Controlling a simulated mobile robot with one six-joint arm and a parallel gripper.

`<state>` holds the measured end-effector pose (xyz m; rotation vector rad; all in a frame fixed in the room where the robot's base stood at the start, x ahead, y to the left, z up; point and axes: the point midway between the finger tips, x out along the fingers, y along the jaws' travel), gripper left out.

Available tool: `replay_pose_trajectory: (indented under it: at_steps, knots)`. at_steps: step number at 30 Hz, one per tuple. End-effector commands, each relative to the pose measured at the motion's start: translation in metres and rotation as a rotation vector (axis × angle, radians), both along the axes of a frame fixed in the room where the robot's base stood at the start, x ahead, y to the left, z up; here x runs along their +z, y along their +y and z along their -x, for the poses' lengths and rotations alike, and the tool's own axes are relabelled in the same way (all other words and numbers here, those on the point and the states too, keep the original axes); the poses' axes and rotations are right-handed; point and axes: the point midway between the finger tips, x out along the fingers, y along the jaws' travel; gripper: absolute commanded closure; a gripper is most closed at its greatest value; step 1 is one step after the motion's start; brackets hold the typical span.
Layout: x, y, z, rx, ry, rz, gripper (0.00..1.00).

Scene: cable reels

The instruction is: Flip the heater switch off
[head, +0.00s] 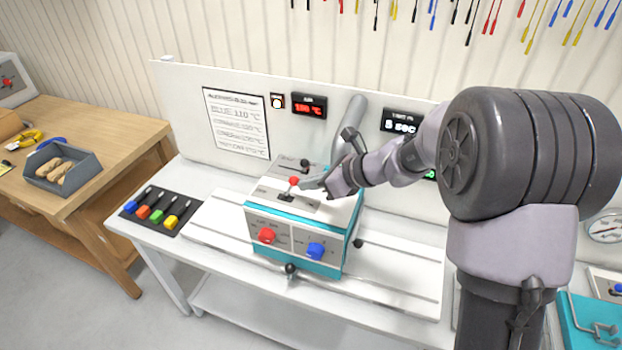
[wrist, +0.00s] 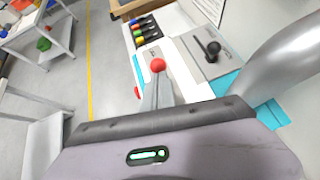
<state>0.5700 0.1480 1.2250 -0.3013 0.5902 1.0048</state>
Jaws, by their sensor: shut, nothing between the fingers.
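The heater box (head: 270,212), white and teal, stands on a white bench. On its top is a red-tipped lever switch (head: 293,182); its red ball also shows in the wrist view (wrist: 158,65). A second lever with a black knob (head: 305,163) stands behind it, also seen in the wrist view (wrist: 212,48). My gripper (head: 304,186) is shut and empty, with its fingertips right beside the red-tipped lever. In the wrist view the fingers (wrist: 157,88) lie just below the red ball. I cannot tell whether they touch the lever.
A red knob (head: 267,235) and a blue knob (head: 316,250) are on the box front. A grey pipe (head: 350,120) rises behind the box. A black tray of coloured-handled tools (head: 160,210) lies at left. A display (head: 308,106) glows red on the back panel.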

Motion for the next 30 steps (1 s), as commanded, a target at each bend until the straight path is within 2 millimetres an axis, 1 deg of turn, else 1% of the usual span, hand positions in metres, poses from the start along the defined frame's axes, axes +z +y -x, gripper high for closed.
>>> replay_pose_trajectory:
  at_steps: [1,7,13,15,21,25,30]
  knots:
    - [0.005,0.001,0.0,0.001,0.004,0.009,1.0]
    - [0.015,0.008,-0.002,0.003,0.033,0.085,1.0]
    - [0.029,0.022,-0.007,0.006,0.083,0.232,1.0]
    - [0.03,0.028,-0.009,0.007,0.103,0.295,1.0]
    - [0.026,0.043,-0.015,0.002,0.107,0.293,1.0]
    - [0.022,0.042,-0.015,0.0,0.106,0.292,1.0]
    - [0.025,0.042,-0.015,0.001,0.106,0.291,1.0]
